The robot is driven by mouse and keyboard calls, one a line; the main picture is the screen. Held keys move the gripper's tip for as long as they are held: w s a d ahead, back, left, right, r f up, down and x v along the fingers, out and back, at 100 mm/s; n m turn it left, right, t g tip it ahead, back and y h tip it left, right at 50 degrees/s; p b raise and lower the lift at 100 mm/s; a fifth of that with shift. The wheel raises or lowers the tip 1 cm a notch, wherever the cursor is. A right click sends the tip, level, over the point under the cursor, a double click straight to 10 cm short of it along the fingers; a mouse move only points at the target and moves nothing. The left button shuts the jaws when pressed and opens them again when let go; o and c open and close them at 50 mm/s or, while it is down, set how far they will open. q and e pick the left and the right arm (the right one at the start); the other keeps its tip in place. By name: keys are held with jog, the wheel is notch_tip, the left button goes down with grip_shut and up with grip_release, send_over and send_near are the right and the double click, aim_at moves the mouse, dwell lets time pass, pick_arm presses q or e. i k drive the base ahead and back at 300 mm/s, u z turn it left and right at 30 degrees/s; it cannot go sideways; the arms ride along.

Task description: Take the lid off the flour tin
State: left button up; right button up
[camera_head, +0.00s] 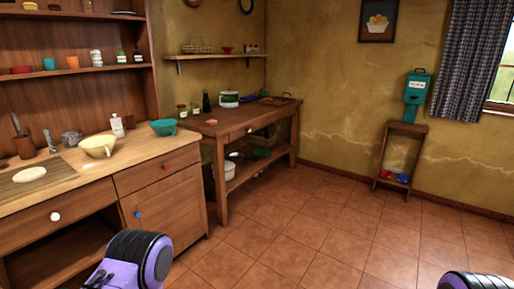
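No tin is clearly marked as flour from here. A white and green lidded container (229,98) stands on the far wooden table, its lid on top. Small jars (182,111) stand to its left beside a dark bottle (206,102). A teal box (416,88) is on the right wall above a small wooden stand. I cannot tell which of these, if any, is the flour tin. Purple and black parts of my arms show at the bottom left and the bottom right corner. Neither gripper's fingers are in view.
A near wooden counter (111,171) on the left holds a cream bowl (98,147), a teal bowl (163,128) and a white bottle (117,126). The far table (250,119) stands beyond it. The tiled floor (330,225) is clear in the middle and right.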

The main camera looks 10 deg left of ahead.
aim_at(114, 115)
jog(key=i, duration=3.9)
jog(key=u, duration=2.4)
